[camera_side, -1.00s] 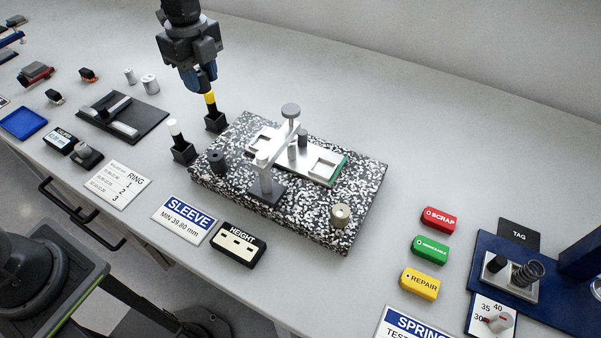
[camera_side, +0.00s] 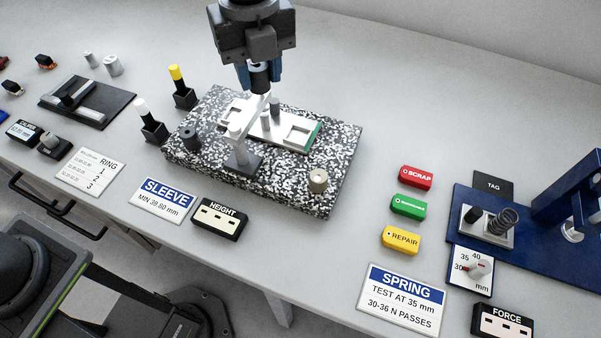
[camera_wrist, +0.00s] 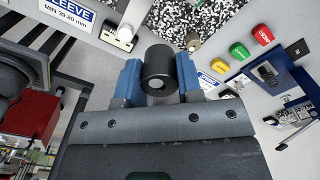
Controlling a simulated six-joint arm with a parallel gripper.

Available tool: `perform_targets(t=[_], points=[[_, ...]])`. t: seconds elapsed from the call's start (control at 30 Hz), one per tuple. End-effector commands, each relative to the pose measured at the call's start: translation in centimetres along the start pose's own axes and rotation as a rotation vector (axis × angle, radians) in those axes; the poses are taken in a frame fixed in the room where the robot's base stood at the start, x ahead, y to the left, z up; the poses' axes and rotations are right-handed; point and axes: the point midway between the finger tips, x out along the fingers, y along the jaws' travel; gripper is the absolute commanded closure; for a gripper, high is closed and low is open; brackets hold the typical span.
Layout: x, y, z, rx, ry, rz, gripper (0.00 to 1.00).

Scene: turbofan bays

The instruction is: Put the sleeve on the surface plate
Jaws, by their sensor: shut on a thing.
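The sleeve (camera_wrist: 158,68), a dark grey cylinder with a pale spot at the middle of its end, is between the blue fingers of my gripper (camera_wrist: 160,85). In the side view my gripper (camera_side: 260,76) is shut on it above the surface plate (camera_side: 215,180), a black-and-white speckled slab. The sleeve is held in the air, above and close to the top of the height stand (camera_side: 243,160). The stand's top is partly hidden behind the gripper, and I cannot tell whether they touch.
On the plate are a dark cylinder (camera_side: 190,138), a tan cylinder (camera_side: 318,180) and a pale fixture with pockets (camera_side: 298,135). White-topped (camera_side: 150,122) and yellow-topped (camera_side: 180,88) pins stand at its left.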

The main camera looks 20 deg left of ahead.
Motion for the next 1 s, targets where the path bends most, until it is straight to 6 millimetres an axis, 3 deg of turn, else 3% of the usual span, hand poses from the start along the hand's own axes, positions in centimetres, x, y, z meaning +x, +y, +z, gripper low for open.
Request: perform_targets(t=[0.1,0.27,1.0], points=[[0.0,-0.9,-2.8,0.078,0.0,0.0,0.95],[0.1,-1.7,-5.6,0.153,0.0,0.0,0.95],[12.1,-1.6,-5.4,0.148,0.001,0.003,0.95]])
